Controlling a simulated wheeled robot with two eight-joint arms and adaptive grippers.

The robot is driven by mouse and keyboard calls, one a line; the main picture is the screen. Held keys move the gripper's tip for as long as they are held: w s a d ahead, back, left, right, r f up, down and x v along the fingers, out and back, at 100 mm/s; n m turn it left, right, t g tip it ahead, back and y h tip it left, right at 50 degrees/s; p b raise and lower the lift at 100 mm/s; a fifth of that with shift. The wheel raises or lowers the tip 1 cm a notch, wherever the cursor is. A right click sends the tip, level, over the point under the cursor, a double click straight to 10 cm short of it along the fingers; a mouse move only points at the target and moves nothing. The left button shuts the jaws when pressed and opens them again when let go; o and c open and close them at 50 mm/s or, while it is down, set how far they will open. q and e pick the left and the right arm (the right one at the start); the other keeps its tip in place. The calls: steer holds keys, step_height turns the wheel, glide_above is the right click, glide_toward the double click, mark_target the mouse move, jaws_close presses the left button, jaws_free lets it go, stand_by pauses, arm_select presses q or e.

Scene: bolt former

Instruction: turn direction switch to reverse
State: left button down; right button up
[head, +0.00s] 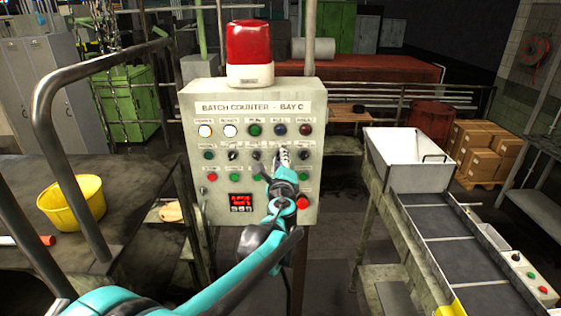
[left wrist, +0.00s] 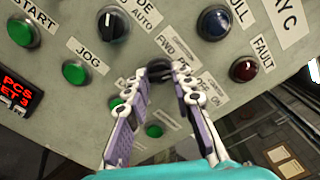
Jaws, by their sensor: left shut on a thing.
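The grey control panel (head: 215,180) labelled "BATCH COUNTER - BAY C" stands in the middle of the head view. My left gripper (head: 281,158) reaches its middle row of controls. In the left wrist view, my left gripper (left wrist: 172,78) has its two fingertips closed on either side of a dark knob (left wrist: 159,70), the direction switch, beside a label (left wrist: 176,50) that starts with "FWD". The fingertips partly cover the knob, and I cannot tell which way it points. In the head view the gripper hides the switch. My right gripper is in neither view.
A black mode switch (left wrist: 112,24) and green buttons (left wrist: 76,72) sit close to my fingers. A red beacon (head: 249,50) tops the panel. A metal rail and a table with a yellow bucket (head: 72,205) are left; a conveyor (head: 450,235) with a white hopper (head: 405,160) is right.

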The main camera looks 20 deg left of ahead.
arm_select(q)
steer(key=shift+f, duration=0.1)
steer(key=c, duration=1.3)
jaws_free()
steer(key=shift+s, duration=0.15)
steer(key=v, duration=1.2)
